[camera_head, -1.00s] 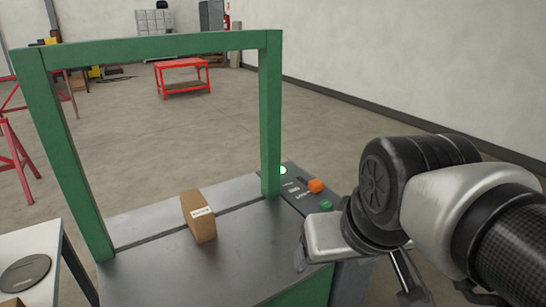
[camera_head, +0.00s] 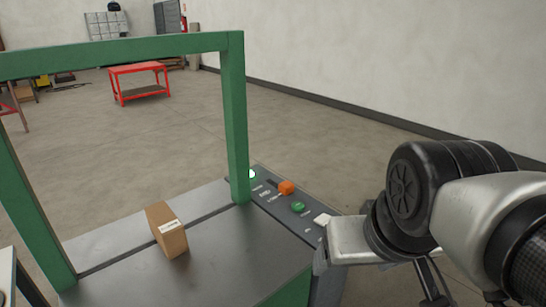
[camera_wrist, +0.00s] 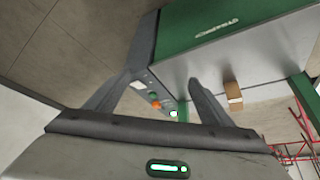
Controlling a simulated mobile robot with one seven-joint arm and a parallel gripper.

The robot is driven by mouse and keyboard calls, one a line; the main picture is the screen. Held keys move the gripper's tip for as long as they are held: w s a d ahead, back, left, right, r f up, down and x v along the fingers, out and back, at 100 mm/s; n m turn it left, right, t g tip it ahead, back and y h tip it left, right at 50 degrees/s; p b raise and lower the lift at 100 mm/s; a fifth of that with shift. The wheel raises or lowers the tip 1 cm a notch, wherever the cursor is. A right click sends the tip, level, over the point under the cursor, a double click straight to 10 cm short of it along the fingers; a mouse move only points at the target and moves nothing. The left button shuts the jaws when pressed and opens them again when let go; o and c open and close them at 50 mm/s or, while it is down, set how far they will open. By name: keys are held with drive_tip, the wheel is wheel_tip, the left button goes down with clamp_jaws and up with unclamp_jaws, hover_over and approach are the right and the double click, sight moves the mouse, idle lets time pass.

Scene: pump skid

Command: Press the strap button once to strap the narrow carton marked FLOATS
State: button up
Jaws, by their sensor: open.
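The label is too small to read. The carton also shows in the wrist view (camera_wrist: 233,92). The control panel (camera_head: 272,202), right of the arch, carries a lit lamp (camera_head: 252,174), an orange knob (camera_head: 287,187), a green button (camera_head: 298,207) and a white button (camera_head: 322,219). Its captions are unreadable. My gripper (camera_wrist: 161,78) is open and empty, with the panel showing between its fingers, apart from it.
A red table (camera_head: 140,82) stands farther back on open concrete floor. A pale wall (camera_head: 380,60) runs along the right. A light side table (camera_head: 6,275) is at the lower left. The arch post stands close to the panel.

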clamp_jaws()
idle(1.5)
